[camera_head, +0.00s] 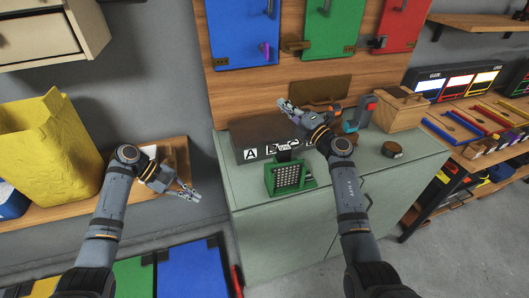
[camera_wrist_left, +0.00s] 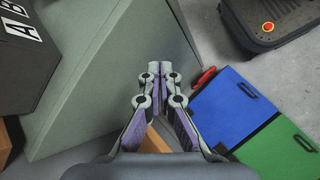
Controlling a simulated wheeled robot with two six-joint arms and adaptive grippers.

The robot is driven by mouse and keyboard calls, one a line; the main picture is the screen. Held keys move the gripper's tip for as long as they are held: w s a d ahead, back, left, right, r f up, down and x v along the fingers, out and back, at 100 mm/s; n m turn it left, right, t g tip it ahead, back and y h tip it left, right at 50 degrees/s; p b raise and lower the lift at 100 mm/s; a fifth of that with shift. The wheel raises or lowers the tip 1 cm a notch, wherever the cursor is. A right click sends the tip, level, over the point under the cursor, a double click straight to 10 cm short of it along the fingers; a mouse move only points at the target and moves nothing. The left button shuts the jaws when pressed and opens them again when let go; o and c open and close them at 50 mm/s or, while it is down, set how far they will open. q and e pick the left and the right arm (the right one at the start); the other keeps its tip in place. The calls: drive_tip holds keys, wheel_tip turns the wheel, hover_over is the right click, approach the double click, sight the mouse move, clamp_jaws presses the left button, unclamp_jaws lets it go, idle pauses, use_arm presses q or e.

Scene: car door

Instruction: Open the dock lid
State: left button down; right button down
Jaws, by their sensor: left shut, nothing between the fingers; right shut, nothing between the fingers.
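A dark box with white letter labels (camera_head: 258,138) sits on the green cabinet and looks like the dock. Its flat top appears closed. Part of it, with its letters, shows in the left wrist view (camera_wrist_left: 22,40). My right gripper (camera_head: 284,104) is shut and empty, above the box's back right part. My right wrist and forearm hide the box's right end. My left gripper (camera_head: 190,195) is shut and empty, left of the cabinet and apart from the box. Its closed fingers show in the left wrist view (camera_wrist_left: 158,70).
A green perforated block (camera_head: 286,178) stands on the cabinet (camera_head: 255,220) in front of the box. A teal and red tool (camera_head: 358,115), a wooden box (camera_head: 398,110) and a dark round item (camera_head: 391,149) are to the right. A yellow bag (camera_head: 45,150) stands on the left shelf.

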use_arm(q)
drive_tip(key=w+d+r+n+t+h, duration=0.1)
drive_tip(key=w+d+r+n+t, duration=0.1)
drive_tip(key=w+d+r+n, duration=0.3)
drive_tip(key=w+d+r+n+t+h, duration=0.1)
drive_tip(key=w+d+r+n, duration=0.4)
drive_tip(key=d, duration=0.5)
drive_tip(key=shift+w+r+n+t, duration=0.3)
drive_tip(key=shift+w+r+t, duration=0.15)
drive_tip(key=shift+r, duration=0.35)
use_arm(e)
drive_tip(key=shift+f, duration=0.1)
use_arm(q)
drive_tip(key=x, duration=0.9)
drive_tip(key=shift+d+f, duration=0.25)
drive_tip(key=shift+d, duration=0.1)
drive_tip(key=shift+r, duration=0.1)
drive_tip(key=shift+r, duration=0.85)
use_arm(e)
drive_tip(key=c, duration=1.7)
unclamp_jaws()
